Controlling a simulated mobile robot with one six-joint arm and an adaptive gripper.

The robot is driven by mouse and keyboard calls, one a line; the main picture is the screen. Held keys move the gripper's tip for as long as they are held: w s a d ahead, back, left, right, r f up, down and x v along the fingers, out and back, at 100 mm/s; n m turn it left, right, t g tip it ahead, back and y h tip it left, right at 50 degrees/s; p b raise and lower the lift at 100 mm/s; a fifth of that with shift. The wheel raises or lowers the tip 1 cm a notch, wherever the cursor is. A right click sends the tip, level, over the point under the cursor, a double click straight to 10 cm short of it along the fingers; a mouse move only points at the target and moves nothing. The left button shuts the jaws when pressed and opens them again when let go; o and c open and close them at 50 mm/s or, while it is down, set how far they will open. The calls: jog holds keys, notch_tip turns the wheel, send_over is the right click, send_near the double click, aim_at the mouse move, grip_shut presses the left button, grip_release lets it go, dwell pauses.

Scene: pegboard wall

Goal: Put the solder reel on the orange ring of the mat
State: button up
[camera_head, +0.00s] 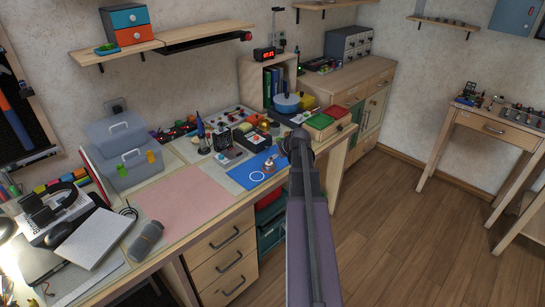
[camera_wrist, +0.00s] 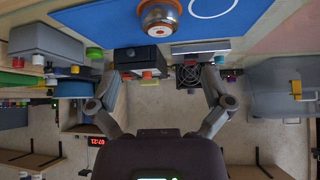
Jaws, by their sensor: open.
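The blue mat (camera_head: 241,174) lies on the workbench and also shows in the wrist view (camera_wrist: 110,25). A white ring (camera_head: 257,176) is drawn on it, seen partly in the wrist view (camera_wrist: 213,15). The solder reel (camera_wrist: 159,18), silvery with an orange ring around its hub, sits on the mat beside the white ring, apart from it; it is small in the head view (camera_head: 268,166). I cannot make out an orange ring on the mat. My gripper (camera_wrist: 160,73) is open and empty, its fingers spread wide. In the head view my arm hides it.
A black box (camera_wrist: 140,57) and a small fan device (camera_wrist: 188,76) stand along the mat's edge. Red and green trays (camera_head: 325,120) stand right of the mat.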

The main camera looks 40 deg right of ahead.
jog(key=shift+p+v, duration=0.7)
jog(key=shift+v, duration=0.6)
jog(key=w+a+f+g+y, duration=0.1)
jog(key=w+a+f+g, duration=0.1)
jog(key=a, duration=1.2)
jog(key=s+a+f+g, duration=0.1)
jog(key=s+a+g, duration=0.2)
jog(key=a, duration=1.2)
jog(key=s+a+f+g, duration=0.1)
jog(key=s+a+g, duration=0.1)
jog(key=s+a, duration=0.6)
jog(key=a, duration=0.7)
jog(key=shift+n+g, duration=0.4)
jog(key=shift+s+a, duration=0.1)
jog(key=shift+a, duration=0.05)
